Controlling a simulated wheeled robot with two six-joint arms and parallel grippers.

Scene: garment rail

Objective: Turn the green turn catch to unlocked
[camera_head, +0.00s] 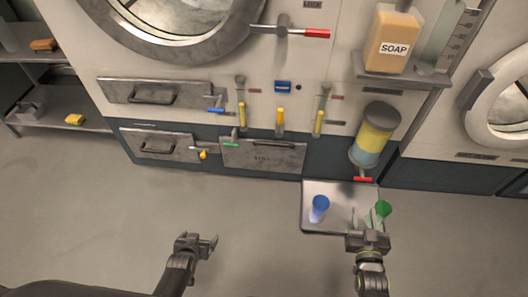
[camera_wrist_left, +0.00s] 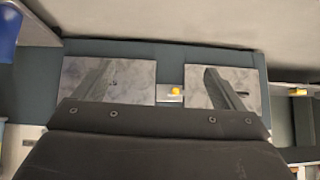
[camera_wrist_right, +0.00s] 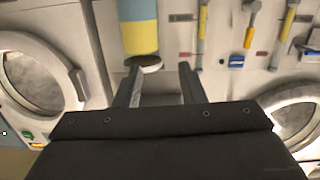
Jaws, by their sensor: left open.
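The green turn catch (camera_head: 231,144) is a small green-tipped lever at the top left of a grey lower panel (camera_head: 262,157) on the machine front. Its green tip lies roughly level; its lock marking is too small to read. My left gripper (camera_head: 208,243) is open and empty, in front of and below the catch, well apart from it. In the left wrist view its fingers (camera_wrist_left: 160,90) are spread before two grey panels, and I cannot make out the green catch there. My right gripper (camera_head: 368,234) is at the tray's front edge; its fingers (camera_wrist_right: 160,82) are apart with nothing between them.
A blue-tipped catch (camera_head: 215,110) and a yellow knob (camera_head: 203,154) are left of the green catch. Floor before the panels is clear.

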